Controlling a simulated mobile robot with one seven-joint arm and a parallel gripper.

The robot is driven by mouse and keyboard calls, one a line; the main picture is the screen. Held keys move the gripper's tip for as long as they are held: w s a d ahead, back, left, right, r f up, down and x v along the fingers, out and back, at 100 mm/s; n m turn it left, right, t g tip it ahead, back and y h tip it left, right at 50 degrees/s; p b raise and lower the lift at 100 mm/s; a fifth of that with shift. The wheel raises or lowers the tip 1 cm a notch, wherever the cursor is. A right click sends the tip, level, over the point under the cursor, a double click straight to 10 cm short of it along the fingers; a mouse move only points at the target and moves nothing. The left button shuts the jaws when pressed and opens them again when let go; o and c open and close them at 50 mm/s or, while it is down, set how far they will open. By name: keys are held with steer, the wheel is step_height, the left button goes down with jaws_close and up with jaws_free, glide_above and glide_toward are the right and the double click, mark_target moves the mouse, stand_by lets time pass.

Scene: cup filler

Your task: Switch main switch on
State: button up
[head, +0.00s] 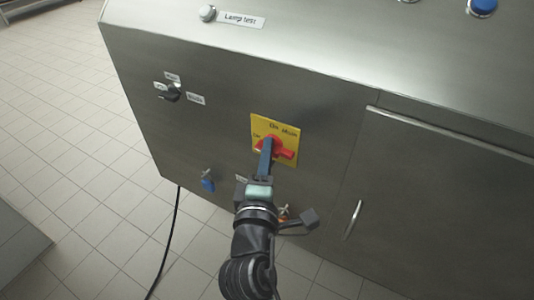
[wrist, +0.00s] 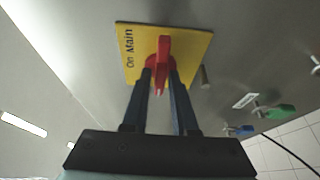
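The main switch is a red rotary handle (head: 285,153) on a yellow plate (head: 288,132) on the steel cabinet front. In the head view the handle's red tip points to the lower right. In the wrist view the red handle (wrist: 164,55) stands upright in the picture on the yellow plate (wrist: 196,45), beside the words "On Main". My gripper (head: 267,145) is at the switch. In the wrist view my gripper (wrist: 161,78) has its two dark blue fingers apart, one on each side of the handle's lower part. No firm grip shows. My fingers hide part of the handle in the head view.
A black selector knob (head: 172,93) is on the cabinet to the left. A blue connector (head: 208,183) is low on the front. A door handle (head: 353,219) is at the lower right. A black cable (head: 172,235) hangs to the tiled floor, which is clear at left.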

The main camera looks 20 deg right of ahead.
jaws_close()
steer(key=shift+f+m+b, duration=0.2)
steer(key=shift+m+b, duration=0.1)
steer(key=shift+b, duration=0.4)
steer(key=m+h+b, duration=0.3)
steer(key=m+b, duration=0.4)
steer(key=b, duration=0.4)
steer(key=m+g+h+b, duration=0.1)
steer(key=m+h+b, duration=0.2)
steer(key=m+b, duration=0.4)
steer(key=m+g+h+b, duration=0.1)
steer(key=m+h+b, duration=0.1)
steer(key=m+b, duration=0.6)
steer(key=shift+w+a+f+h+b, duration=0.2)
steer(key=shift+h+b, duration=0.2)
steer(key=shift+b, duration=3.2)
steer(key=shift+o, duration=2)
jaws_free()
steer(key=shift+r, duration=0.1)
